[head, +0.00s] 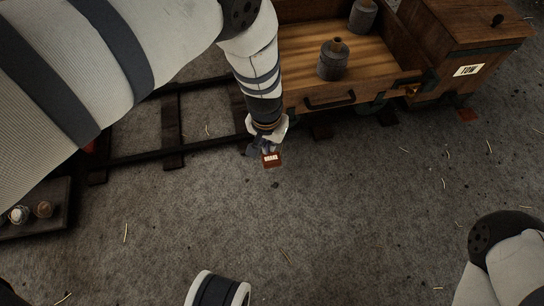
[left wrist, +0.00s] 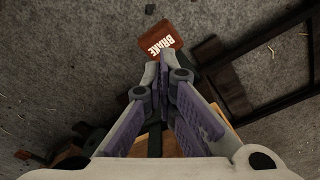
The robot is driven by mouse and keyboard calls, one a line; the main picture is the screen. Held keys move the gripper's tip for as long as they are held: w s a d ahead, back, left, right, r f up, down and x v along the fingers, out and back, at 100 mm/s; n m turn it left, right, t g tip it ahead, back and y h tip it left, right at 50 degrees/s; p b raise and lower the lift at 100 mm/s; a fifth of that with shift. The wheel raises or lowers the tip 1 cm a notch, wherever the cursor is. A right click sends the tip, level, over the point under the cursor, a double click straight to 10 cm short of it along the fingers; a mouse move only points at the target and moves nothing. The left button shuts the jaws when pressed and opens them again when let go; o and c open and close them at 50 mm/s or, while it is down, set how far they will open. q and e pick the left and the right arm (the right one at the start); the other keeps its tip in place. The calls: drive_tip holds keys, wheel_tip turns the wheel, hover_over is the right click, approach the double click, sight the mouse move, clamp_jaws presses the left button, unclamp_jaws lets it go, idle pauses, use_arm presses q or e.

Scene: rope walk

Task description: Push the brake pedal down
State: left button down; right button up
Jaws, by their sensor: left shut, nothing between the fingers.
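The brake pedal (head: 271,160) is a small red-brown plate with the white word BRAKE, low beside the wooden cart in the head view. It also shows in the left wrist view (left wrist: 160,40), just beyond my fingertips. My right gripper is not in view.
The wooden cart (head: 355,85) carries grey weights (head: 333,60) and a box end marked TOW (head: 468,70). Dark rails with sleepers (head: 172,130) run left of it. A dark tray (head: 40,215) with small round items stands at the left edge. The floor in front is clear.

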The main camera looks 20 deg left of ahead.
sight(270, 160)
use_arm(q)
drive_tip(key=shift+f, duration=0.1)
drive_tip(key=f+b, duration=0.1)
drive_tip(key=f, duration=0.1)
drive_tip(key=f+b, duration=0.1)
drive_tip(key=f, duration=0.1)
drive_tip(key=f+b, duration=0.2)
drive_tip(key=shift+w, duration=0.25)
drive_tip(key=shift+w+f+b, duration=0.1)
drive_tip(key=shift+f+b, duration=0.35)
drive_tip(key=shift+f, duration=0.05)
drive_tip(key=shift+r, duration=0.1)
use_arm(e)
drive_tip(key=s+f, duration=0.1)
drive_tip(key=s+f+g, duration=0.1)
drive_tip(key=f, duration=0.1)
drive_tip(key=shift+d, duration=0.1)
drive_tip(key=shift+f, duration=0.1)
use_arm(q)
wheel_tip(270, 160, down, 5)
drive_tip(key=b, duration=0.2)
drive_tip(key=shift+r+b, duration=0.2)
drive_tip(key=shift+b, duration=0.2)
drive_tip(key=shift+r, duration=0.15)
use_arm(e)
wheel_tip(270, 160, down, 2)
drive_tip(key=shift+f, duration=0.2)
